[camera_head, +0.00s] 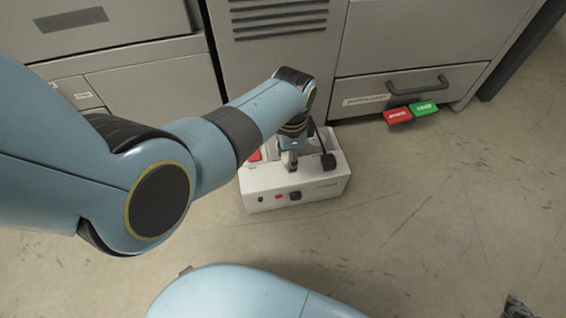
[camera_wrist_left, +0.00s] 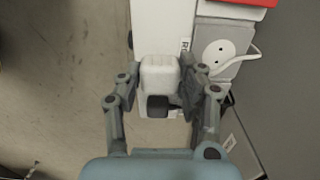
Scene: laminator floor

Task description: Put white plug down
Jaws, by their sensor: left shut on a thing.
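My left gripper (camera_wrist_left: 160,78) is shut on the white plug (camera_wrist_left: 161,73), which sits between its two fingertips in the left wrist view. In the head view the left gripper (camera_head: 290,160) is over the white power box (camera_head: 320,190) on the floor, and the arm hides most of what it holds. A round white socket (camera_wrist_left: 217,53) shows right of the plug in the wrist view, with a white cable (camera_wrist_left: 243,58) beside it. I cannot tell whether the held plug touches the box. My right gripper is not in view.
A black plug (camera_head: 328,160) stands on the box's right end. Grey cabinets (camera_head: 405,45) stand behind. Red (camera_head: 398,115) and green (camera_head: 424,108) tags are by the lower drawer. The floor (camera_head: 420,220) right of the box is clear. A dark scrap (camera_head: 518,308) shows bottom right.

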